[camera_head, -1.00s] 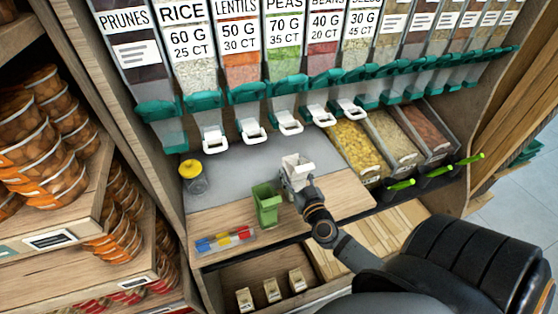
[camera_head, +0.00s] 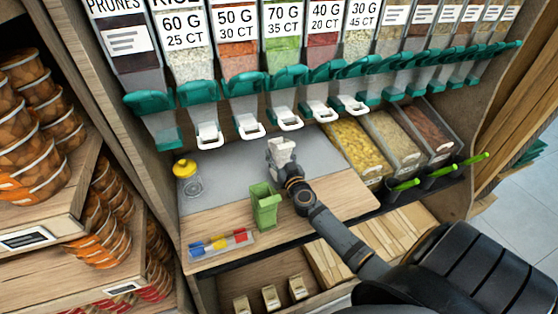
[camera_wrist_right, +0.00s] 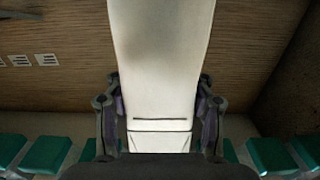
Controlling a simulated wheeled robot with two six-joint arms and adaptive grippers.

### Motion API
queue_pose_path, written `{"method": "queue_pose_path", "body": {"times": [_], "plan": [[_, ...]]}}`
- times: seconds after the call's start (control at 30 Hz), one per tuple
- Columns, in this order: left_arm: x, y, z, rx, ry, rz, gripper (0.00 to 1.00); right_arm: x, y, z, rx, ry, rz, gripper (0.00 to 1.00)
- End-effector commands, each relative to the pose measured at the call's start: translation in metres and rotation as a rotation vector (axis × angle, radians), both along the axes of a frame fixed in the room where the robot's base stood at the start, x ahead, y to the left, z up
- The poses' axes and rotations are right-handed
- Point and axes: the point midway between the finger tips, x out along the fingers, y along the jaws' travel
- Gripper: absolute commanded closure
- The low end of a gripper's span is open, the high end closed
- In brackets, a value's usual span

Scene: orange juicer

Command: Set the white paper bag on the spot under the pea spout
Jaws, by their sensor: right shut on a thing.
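The white paper bag (camera_head: 281,152) is upright in my right gripper (camera_head: 285,172), near the front part of the grey counter surface below the dispensers. In the right wrist view the bag (camera_wrist_right: 160,65) fills the middle, with a gripper finger pressed on each side (camera_wrist_right: 160,120). The pea dispenser (camera_head: 284,35) holds green peas behind a 70 G label. Its spout (camera_head: 286,118), with a white handle, is above and slightly beyond the bag. Whether the bag's bottom touches the counter is hidden by the gripper. My left gripper is not in view.
A green container (camera_head: 265,208) stands close left of my right gripper. A yellow-lidded jar (camera_head: 187,180) stands farther left, and colored markers (camera_head: 221,242) lie at the front. Open bins (camera_head: 355,150) are on the right. The grey surface (camera_head: 235,160) left of the bag is clear.

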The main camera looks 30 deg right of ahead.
Motion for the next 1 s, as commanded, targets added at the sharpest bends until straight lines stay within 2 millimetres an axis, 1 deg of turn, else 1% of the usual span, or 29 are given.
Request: {"method": "queue_pose_path", "body": {"times": [0.2, 0.67, 0.7, 0.8, 0.87, 1.0], "plan": [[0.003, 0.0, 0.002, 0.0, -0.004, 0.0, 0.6, 0.0, 0.0, 0.0, 0.0, 0.002, 0.0, 0.64], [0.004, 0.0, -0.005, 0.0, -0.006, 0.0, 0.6, -0.002, 0.0, -0.016, 0.004, 0.009, 0.0, 0.64], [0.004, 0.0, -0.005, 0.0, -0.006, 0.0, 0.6, -0.002, 0.0, -0.016, 0.005, 0.01, 0.0, 0.43], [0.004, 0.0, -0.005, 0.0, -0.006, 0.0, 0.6, -0.003, 0.0, -0.018, 0.006, 0.013, 0.0, 0.29], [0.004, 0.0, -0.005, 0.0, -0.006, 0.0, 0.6, -0.003, 0.001, -0.018, 0.007, 0.014, 0.0, 0.22], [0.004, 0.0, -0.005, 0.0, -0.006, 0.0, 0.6, -0.003, 0.001, -0.019, 0.009, 0.013, 0.001, 0.22]]}}
